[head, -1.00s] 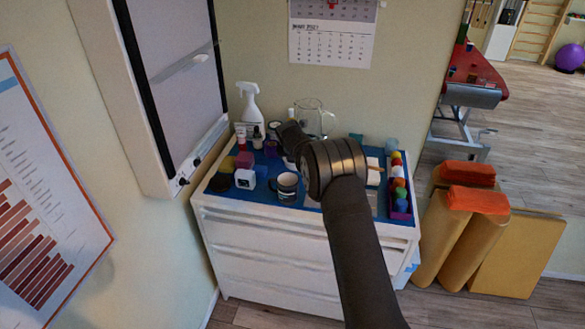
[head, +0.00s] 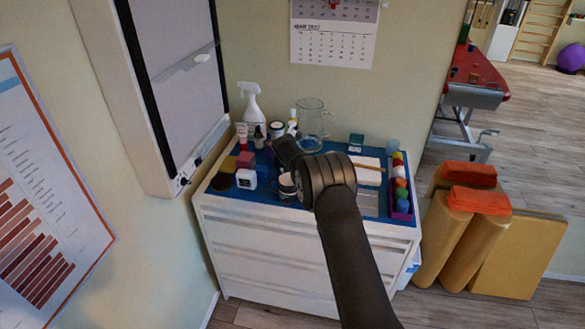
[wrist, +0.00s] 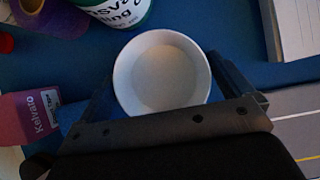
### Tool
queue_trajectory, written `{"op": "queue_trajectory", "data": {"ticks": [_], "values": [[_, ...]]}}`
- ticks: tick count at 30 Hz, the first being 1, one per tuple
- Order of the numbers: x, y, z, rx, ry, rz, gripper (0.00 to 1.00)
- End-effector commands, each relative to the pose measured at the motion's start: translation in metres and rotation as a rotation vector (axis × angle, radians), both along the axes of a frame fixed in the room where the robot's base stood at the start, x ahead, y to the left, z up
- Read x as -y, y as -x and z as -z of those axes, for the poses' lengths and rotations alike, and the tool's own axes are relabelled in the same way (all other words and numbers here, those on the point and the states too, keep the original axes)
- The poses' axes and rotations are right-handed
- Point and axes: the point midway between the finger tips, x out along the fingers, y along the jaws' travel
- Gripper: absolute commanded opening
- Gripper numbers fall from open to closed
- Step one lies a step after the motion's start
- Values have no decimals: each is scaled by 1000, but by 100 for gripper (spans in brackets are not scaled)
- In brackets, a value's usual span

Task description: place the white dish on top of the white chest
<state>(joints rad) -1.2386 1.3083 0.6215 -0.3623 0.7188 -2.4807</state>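The white dish (wrist: 162,74), small and round, is in the middle of the wrist view above blue matting. I cannot tell whether it rests there. My gripper (wrist: 162,68) has its fingers spread on either side of the dish. Contact with its rim is not clear. In the head view, my gripper (head: 284,150) is low over the chest top, and the dish is hidden by it. The white chest (head: 290,262) is a drawer unit with a blue top, standing against the wall.
The chest top is crowded. A dark mug (head: 286,185) is beside my gripper. A white jar (head: 246,179), spray bottle (head: 251,106) and glass jug (head: 311,122) stand around it. A pink box (wrist: 30,116) and green-white jar (wrist: 117,10) are near the dish.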

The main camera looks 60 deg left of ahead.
Motion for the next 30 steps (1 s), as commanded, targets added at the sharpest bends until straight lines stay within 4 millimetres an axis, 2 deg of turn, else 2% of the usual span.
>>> {"op": "queue_trajectory", "data": {"ticks": [7,13,30], "values": [[0,0,-1,0,0,0,100],[4,4,-14,0,0,0,100],[39,39,-90,1,0,-1,100]]}}
